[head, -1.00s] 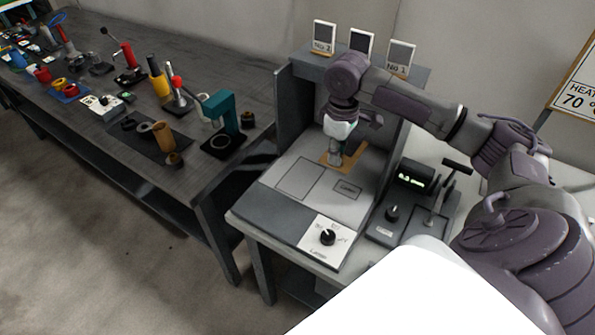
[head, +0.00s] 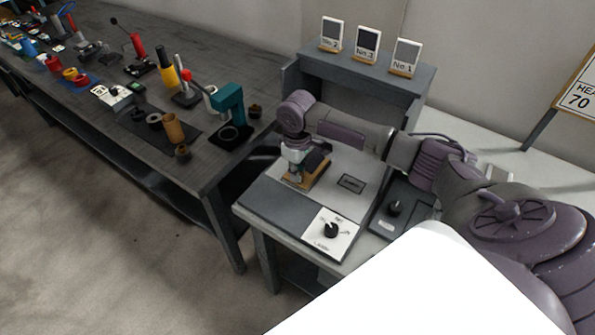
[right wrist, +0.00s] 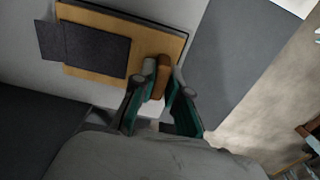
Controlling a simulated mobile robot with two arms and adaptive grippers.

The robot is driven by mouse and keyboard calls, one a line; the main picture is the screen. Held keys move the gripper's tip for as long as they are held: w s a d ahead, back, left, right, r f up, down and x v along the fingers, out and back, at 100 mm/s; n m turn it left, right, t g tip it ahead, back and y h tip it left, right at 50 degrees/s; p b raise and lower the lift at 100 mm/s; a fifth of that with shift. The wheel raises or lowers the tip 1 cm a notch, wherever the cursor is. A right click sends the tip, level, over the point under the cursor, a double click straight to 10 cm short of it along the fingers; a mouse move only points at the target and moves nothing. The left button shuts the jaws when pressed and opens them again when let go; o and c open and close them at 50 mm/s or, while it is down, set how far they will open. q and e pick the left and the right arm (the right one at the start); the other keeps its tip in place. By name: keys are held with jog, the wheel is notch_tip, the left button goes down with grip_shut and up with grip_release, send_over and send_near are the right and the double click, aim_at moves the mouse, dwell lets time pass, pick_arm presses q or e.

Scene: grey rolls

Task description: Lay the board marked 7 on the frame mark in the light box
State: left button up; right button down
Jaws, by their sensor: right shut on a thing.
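The board (head: 318,172) is tan with a dark grey panel on its face, which shows in the right wrist view (right wrist: 97,50). No number can be read on it. My right gripper (head: 293,176) is shut on a brown grip piece at the board's edge, seen in the right wrist view (right wrist: 160,78). The board is over the left part of the pale floor of the light box (head: 375,172) and hides the frame mark. I cannot tell whether it touches the floor. My left gripper is not in view.
A small dark label plate (head: 351,184) lies right of the board. A dial panel (head: 331,232) is at the box's front. Three numbered cards (head: 368,45) stand on the box top. A dark device (head: 394,210) sits to the right. A workbench with tools (head: 165,110) is left.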

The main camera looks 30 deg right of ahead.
jog(key=shift+f, duration=0.4)
jog(key=c, duration=1.2)
grip_release()
jog(key=shift+f, duration=0.1)
notch_tip(320, 180, up, 12)
jog(key=shift+r+b, duration=0.15)
jog(key=shift+b, duration=0.25)
